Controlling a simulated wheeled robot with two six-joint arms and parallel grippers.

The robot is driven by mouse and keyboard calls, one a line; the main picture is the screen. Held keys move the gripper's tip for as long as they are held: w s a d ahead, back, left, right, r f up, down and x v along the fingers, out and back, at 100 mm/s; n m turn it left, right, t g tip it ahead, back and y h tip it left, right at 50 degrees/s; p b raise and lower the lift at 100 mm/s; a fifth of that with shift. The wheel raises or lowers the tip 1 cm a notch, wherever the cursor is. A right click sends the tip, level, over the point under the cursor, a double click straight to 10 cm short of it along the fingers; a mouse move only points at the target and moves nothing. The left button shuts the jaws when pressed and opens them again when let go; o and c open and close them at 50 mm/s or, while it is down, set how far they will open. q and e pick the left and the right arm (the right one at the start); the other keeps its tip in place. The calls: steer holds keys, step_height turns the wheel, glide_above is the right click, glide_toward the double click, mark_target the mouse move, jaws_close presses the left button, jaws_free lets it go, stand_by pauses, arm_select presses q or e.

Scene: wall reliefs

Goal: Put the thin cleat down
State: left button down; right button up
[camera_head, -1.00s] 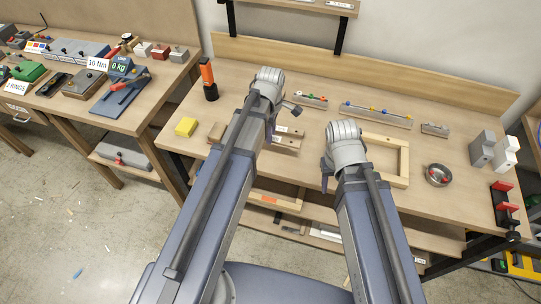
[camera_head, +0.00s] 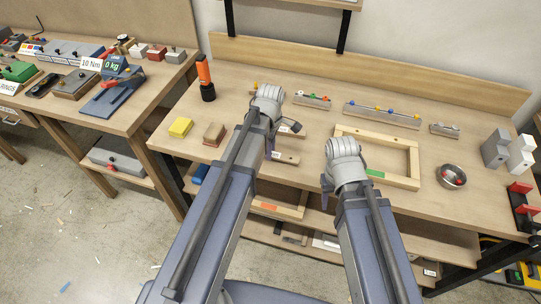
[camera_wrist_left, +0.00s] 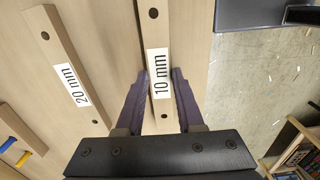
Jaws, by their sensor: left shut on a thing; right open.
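The thin cleat is a pale wooden strip marked "10 mm" (camera_wrist_left: 160,72), with a dark hole near each end. My left gripper (camera_wrist_left: 162,95) is shut on it, one dark finger along each side in the left wrist view. In the head view the thin cleat (camera_head: 287,159) shows beside my left gripper (camera_head: 271,146), over the front part of the bench; I cannot tell whether it touches the top. A "20 mm" cleat (camera_wrist_left: 66,75) lies apart, farther from the front edge. My right gripper (camera_head: 326,186) is open, mostly hidden by its arm, near a wooden frame.
The wooden frame (camera_head: 416,160) lies right of centre on the bench (camera_head: 455,205). A yellow block (camera_head: 180,127), a brown block (camera_head: 214,134) and an orange-black tool (camera_head: 206,80) are at the left. A metal bowl (camera_head: 451,176) and grey blocks (camera_head: 495,149) stand right.

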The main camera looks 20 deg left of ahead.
arm_select(q)
steer(key=shift+f, duration=0.65)
steer(key=shift+r, duration=0.15)
arm_select(e)
steer(key=shift+f, duration=0.55)
steer(key=shift+f, duration=0.1)
arm_select(q)
steer(key=c, duration=0.5)
jaws_free()
step_height(320, 180, up, 12)
steer(key=p, duration=1.2)
steer(key=shift+s+d+m+y, duration=0.2)
steer(key=shift+s+d+m, duration=1.9)
steer(key=shift+m, duration=1.45)
steer(key=shift+s+d+m+y, duration=0.2)
steer(key=shift+s+d+m, duration=1.2)
steer(key=shift+s+m, duration=1.75)
steer(key=shift+s+d+m+y, duration=0.2)
steer(key=shift+s+d+m, duration=1.65)
steer(key=shift+m, duration=2.15)
arm_select(e)
step_height(320, 180, up, 12)
